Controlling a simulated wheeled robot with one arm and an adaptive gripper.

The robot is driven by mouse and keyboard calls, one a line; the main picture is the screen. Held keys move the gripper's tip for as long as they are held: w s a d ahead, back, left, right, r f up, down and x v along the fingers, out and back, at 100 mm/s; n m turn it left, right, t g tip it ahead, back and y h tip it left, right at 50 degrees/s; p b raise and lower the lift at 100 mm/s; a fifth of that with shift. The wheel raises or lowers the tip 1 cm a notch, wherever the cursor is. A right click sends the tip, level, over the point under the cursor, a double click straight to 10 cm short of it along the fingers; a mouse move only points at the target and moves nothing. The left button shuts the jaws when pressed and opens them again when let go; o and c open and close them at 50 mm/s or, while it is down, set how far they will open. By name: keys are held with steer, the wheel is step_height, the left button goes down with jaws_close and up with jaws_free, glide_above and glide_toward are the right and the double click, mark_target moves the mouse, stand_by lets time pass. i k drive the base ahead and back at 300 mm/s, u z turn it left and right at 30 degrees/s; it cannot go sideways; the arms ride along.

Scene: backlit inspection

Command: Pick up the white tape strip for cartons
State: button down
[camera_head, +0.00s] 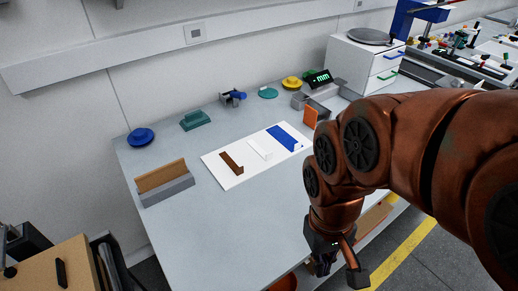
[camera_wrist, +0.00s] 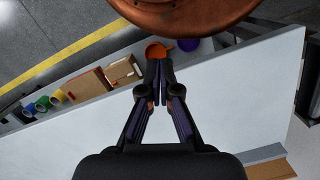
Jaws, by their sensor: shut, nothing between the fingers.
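A white strip (camera_head: 260,148), likely the tape strip, lies on a white board (camera_head: 236,180) on the table in the head view, between a brown strip (camera_head: 232,163) and a blue strip (camera_head: 283,138). It does not show in the wrist view. My gripper (camera_wrist: 159,68) is shut and empty, its fingertips together in the wrist view. In the head view my gripper hangs at the table's front edge, lower right, well apart from the white strip.
Holders with brown (camera_head: 161,177) and orange (camera_head: 310,117) pieces stand on the table (camera_head: 225,225). Blue, green and yellow items line the back. A white drawer unit (camera_head: 358,65) stands back right. The table's front is clear. The wrist view shows cartons (camera_wrist: 88,84) and cups below.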

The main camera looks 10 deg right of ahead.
mark_target(267, 156)
steer(key=u, duration=2.9)
steer(key=k, duration=0.75)
steer(key=z, duration=1.2)
steer(key=i, duration=0.5)
steer(key=z, duration=0.05)
